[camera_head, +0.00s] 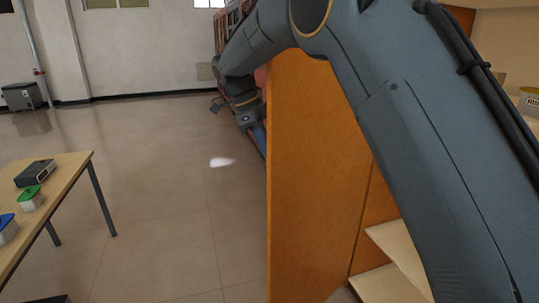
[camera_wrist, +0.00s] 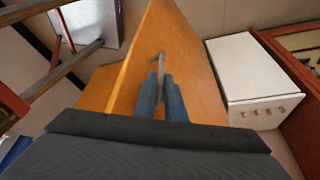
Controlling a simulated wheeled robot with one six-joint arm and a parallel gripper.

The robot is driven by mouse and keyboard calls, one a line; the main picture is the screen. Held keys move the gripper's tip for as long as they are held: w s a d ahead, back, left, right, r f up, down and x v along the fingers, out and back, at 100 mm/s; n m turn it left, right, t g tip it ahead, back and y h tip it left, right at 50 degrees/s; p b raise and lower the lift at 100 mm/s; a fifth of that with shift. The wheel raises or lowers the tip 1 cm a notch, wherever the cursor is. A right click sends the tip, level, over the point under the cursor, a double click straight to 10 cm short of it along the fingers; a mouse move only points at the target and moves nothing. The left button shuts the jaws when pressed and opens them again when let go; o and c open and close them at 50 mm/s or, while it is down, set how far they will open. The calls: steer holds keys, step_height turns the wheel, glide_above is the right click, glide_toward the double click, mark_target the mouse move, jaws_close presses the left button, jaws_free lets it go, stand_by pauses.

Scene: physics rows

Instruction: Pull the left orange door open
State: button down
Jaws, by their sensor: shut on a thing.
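The orange door (camera_head: 312,180) stands swung out, filling the middle of the head view with its free edge to the left. In the wrist view the orange door (camera_wrist: 192,70) rises ahead of my gripper (camera_wrist: 161,98). Its blue fingers are shut on a grey bar handle (camera_wrist: 159,64) on the door's face. In the head view my arm reaches over the door's top, and my gripper (camera_head: 258,136) shows at the door's left edge, partly hidden behind it. The handle is hidden there.
Pale shelves (camera_head: 385,280) show right of the door, partly behind my arm. A wooden table (camera_head: 62,190) with small containers stands at left. The floor (camera_head: 170,200) between table and door is clear. In the wrist view a white box with knobs (camera_wrist: 245,75) stands right of the door.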

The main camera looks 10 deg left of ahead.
steer(key=shift+w+d+r, duration=0.1)
steer(key=shift+w+d, duration=0.15)
steer(key=shift+d, duration=0.05)
steer(key=c, duration=2.1)
jaws_free()
steer(key=shift+w+d, duration=0.1)
steer(key=shift+d, duration=0.05)
steer(key=shift+a, duration=0.25)
steer(key=shift+b+v, duration=0.8)
steer(key=shift+v, duration=3.05)
steer(key=shift+s, duration=0.2)
